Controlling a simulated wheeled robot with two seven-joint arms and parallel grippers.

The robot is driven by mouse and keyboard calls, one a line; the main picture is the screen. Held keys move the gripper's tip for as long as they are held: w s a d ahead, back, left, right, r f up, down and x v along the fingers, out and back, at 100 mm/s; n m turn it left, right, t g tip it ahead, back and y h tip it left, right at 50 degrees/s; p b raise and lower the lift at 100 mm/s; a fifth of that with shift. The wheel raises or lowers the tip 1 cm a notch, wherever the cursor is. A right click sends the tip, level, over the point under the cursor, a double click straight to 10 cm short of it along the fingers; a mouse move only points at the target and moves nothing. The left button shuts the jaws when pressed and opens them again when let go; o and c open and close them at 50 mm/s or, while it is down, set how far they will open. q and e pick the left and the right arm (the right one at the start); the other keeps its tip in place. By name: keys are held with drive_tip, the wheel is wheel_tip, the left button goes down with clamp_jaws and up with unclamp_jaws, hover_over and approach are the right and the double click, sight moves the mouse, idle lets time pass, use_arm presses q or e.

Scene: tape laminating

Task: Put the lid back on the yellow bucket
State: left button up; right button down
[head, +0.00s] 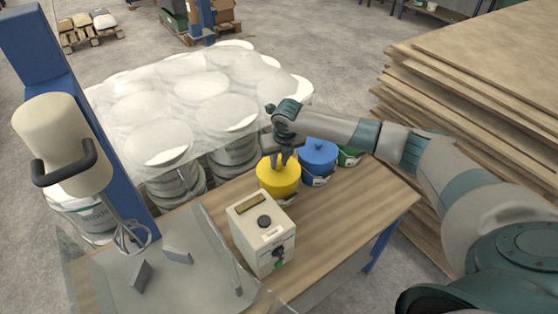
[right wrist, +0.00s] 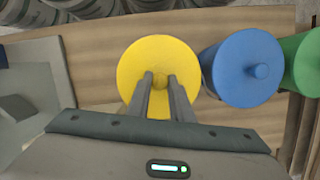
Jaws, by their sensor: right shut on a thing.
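The yellow bucket (head: 279,192) stands on the wooden table, near the table's back edge. Its yellow round lid (head: 266,168) covers its top; whether the lid is fully seated or just above the rim I cannot tell. My right gripper (head: 281,162) comes down from above and is shut on the lid's knob. In the right wrist view, the two fingers of my right gripper (right wrist: 160,82) hold the small knob at the centre of the yellow lid (right wrist: 155,53). The lid hides the bucket below it there. My left gripper is not in view.
A blue lidded bucket (head: 318,160) stands close to the right of the yellow one, with a green bucket (head: 349,157) beyond. A cream box with a knob (head: 262,238) stands in front. Wrapped white buckets (head: 200,100) are behind. The wooden table (head: 350,208) is clear at right.

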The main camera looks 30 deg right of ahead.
drive_tip(key=c, duration=1)
unclamp_jaws()
drive_tip(key=shift+r, duration=0.15)
drive_tip(key=shift+r+p, duration=3.35)
drive_tip(key=shift+c, duration=0.4)
clamp_jaws()
drive_tip(key=shift+f+b, duration=1.25)
drive_tip(key=shift+f, duration=1.35)
